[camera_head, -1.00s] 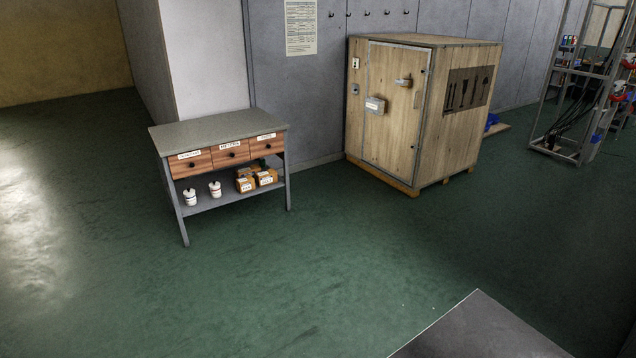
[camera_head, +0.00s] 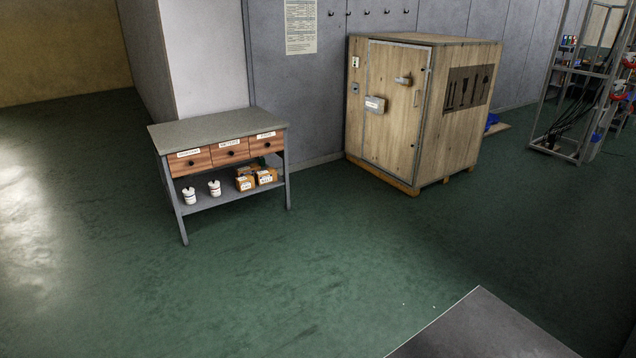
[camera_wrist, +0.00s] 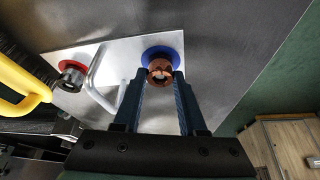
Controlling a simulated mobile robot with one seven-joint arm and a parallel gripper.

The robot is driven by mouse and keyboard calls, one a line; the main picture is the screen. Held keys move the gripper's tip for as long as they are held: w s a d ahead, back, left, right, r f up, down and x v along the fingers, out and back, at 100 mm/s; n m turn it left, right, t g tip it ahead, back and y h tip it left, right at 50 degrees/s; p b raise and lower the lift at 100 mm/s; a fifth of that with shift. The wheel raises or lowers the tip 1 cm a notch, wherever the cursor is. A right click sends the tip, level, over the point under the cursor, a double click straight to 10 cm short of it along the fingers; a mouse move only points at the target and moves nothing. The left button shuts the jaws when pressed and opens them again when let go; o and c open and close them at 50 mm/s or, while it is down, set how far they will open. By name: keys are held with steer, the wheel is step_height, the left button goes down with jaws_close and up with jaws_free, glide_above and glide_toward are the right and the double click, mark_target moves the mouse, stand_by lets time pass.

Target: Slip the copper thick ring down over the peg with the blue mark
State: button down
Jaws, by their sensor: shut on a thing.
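In the wrist view my gripper (camera_wrist: 159,80) has its two blue-grey fingers closed on the copper thick ring (camera_wrist: 158,66). The ring is at the fingertips, in front of the round blue mark (camera_wrist: 151,50) on a pale plate (camera_wrist: 121,58). The peg at the blue mark is mostly hidden by the ring and fingers. I cannot tell whether the ring is around it or just above it. Left of it stands another peg (camera_wrist: 73,74) with a red mark (camera_wrist: 68,64). The head view shows neither my gripper, ring nor pegs.
A pale bent bar (camera_wrist: 95,85) rises between the two marks, close to my left finger. A yellow curved thing (camera_wrist: 22,90) is at the far left. In the head view, a grey-topped drawer bench (camera_head: 215,125) and a wooden crate (camera_head: 395,130) stand across clear green floor.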

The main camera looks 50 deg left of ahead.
steer(key=shift+c, duration=1.9)
jaws_free()
steer(key=v, duration=1.3)
